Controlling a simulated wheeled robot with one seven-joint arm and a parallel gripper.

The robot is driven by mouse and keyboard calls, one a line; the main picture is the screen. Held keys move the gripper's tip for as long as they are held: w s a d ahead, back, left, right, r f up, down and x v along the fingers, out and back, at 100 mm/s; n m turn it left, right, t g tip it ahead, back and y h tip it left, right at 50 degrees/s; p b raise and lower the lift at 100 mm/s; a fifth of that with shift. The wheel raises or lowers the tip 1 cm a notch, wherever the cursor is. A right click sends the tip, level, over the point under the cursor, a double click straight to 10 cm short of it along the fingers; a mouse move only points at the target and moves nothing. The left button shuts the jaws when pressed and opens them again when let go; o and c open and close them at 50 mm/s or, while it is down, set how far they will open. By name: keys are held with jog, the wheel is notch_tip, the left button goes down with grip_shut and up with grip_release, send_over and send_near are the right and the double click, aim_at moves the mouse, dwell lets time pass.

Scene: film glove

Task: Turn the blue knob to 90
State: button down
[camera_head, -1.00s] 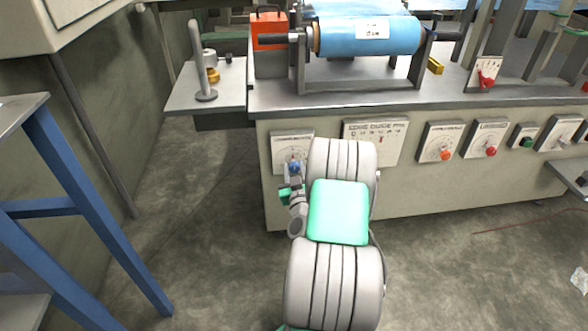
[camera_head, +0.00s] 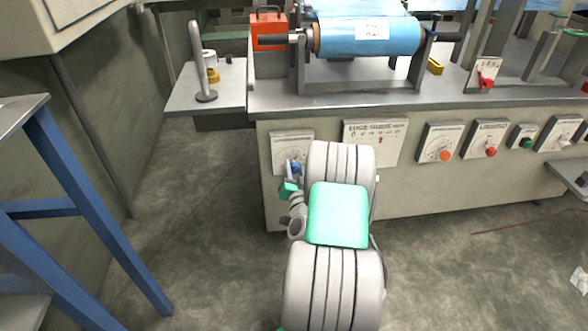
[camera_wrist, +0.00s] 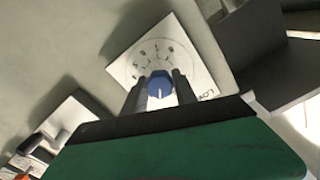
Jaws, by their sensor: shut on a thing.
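The blue knob (camera_wrist: 160,85) sits on a white dial plate (camera_wrist: 196,60) in the wrist view. Its white pointer line points down in that picture. My gripper (camera_wrist: 160,92) has one dark finger on each side of the knob and is shut on it. In the head view the blue knob (camera_head: 295,168) shows small at the lower part of its dial plate (camera_head: 291,142), on the machine's front panel. My gripper (camera_head: 290,178) is at it there, partly hidden by my arm. The numbers on the dial are too small to read surely.
An Edge Guide plate (camera_head: 374,140) is right of the knob's dial. Further right are dials with an orange knob (camera_head: 445,155) and a red knob (camera_head: 491,152). A blue roll (camera_head: 368,37) lies above. A blue-legged stand (camera_head: 85,200) is at the left.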

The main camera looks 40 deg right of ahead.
jog(key=m+p, duration=0.1)
jog(key=m, duration=0.4)
jog(key=shift+m, duration=0.3)
jog(key=m+p, duration=0.1)
jog(key=m, duration=0.3)
jog(key=shift+m, duration=0.4)
jog(key=c, duration=1)
grip_release()
jog(key=shift+s+a+f, duration=0.15)
jog(key=shift+s, duration=0.1)
jog(key=b+v, duration=0.2)
jog(key=v, duration=0.5)
jog(key=shift+a, duration=0.15)
